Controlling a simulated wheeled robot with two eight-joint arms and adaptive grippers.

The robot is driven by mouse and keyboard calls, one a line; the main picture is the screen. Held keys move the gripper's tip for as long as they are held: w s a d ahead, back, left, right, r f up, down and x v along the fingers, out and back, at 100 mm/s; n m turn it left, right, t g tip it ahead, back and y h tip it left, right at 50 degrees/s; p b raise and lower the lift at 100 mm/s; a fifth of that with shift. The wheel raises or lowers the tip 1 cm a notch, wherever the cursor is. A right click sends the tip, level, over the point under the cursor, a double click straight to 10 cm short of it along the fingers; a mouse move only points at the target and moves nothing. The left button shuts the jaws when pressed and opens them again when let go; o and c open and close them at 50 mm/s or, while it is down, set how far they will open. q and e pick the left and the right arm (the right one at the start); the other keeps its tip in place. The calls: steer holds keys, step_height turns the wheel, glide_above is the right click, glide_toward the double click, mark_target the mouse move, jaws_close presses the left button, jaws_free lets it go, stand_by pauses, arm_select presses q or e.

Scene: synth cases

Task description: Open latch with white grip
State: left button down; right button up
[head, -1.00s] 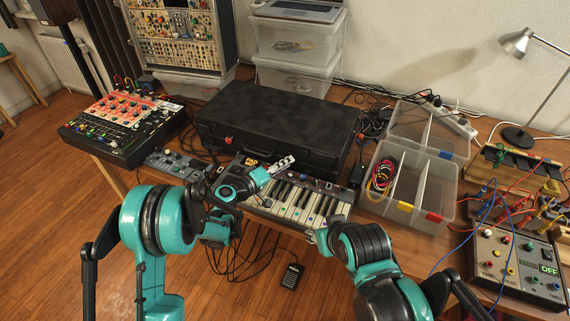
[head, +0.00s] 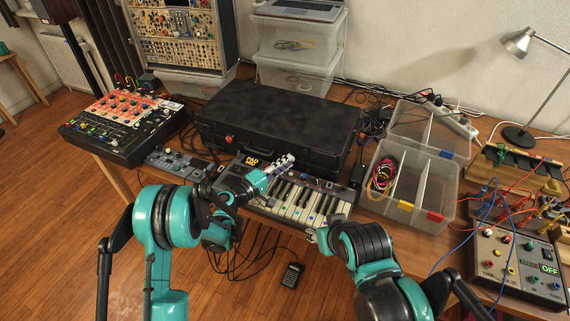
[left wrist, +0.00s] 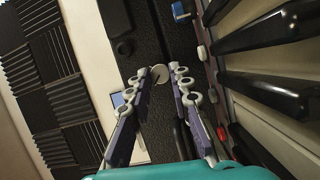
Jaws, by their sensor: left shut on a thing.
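The black case (head: 265,112) lies closed on the table. The latch's white grip (left wrist: 160,73) shows in the left wrist view as a pale round end between my left fingertips, against the dark case front. My left gripper (head: 284,163) is at the front of the case, above the keyboard, and is shut on the white grip. It also shows in the left wrist view (left wrist: 165,75). In the head view the fingers hide the white grip. A red grip (head: 229,139) shows at the case's left front. My right gripper (head: 314,237) is low before the keyboard, its fingers unclear.
A small keyboard (head: 305,203) sits close in front of the case, under my left gripper. A clear divided box (head: 437,215) with cables stands to the right. A red-topped mixer (head: 125,118) is at the left, and a clear bin (head: 300,45) stands behind the case.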

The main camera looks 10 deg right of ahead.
arm_select(q)
steer(key=c, duration=1.4)
jaws_free()
steer(key=shift+o, duration=0.2)
steer(key=shift+a, duration=0.1)
steer(key=v, duration=0.7)
steer(key=shift+s+a, duration=0.15)
steer(key=shift+a, duration=0.05)
